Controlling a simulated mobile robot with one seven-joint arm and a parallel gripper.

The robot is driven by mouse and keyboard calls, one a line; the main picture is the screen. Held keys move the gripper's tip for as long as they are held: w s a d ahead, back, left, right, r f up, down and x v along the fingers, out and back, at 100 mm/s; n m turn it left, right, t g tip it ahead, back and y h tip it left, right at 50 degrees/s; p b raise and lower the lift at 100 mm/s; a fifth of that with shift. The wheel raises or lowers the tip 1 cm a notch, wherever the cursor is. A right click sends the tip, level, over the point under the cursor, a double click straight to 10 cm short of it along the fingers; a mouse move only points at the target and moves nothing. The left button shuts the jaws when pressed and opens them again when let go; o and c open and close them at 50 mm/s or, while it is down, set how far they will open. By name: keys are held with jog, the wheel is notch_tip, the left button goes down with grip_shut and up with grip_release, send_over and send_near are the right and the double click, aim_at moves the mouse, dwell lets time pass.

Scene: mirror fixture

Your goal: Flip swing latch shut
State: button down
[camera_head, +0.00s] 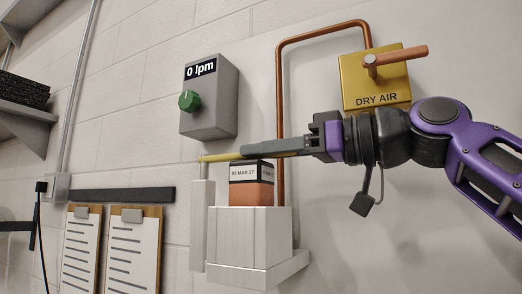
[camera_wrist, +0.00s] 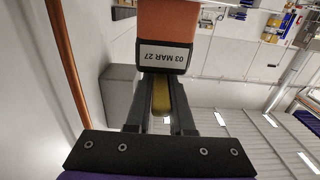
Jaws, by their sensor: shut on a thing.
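The swing latch appears to be the thin yellow bar (camera_head: 221,157), which also shows between my fingers in the wrist view (camera_wrist: 161,97). In the head view it lies nearly level, from the top of a narrow white post (camera_head: 202,225) at the left to my fingertips. My gripper (camera_head: 246,152) is shut on the bar and reaches in from the right; in the wrist view its fingers (camera_wrist: 162,84) flank the bar. An orange block (camera_head: 251,194) with a dated label sits in a white holder (camera_head: 250,233), just below the fingers. Whether they touch it is unclear.
A grey box with a green knob (camera_head: 189,101) reads 0 lpm above the latch. A copper pipe (camera_head: 280,110) runs behind my gripper to a yellow DRY AIR plate (camera_head: 375,85) with a handle. Clipboards (camera_head: 134,250) hang at the lower left.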

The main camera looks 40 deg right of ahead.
jog(key=c, duration=0.8)
grip_release()
jog(key=shift+d, duration=0.1)
jog(key=shift+w+a, duration=0.15)
jog(key=shift+a, duration=0.05)
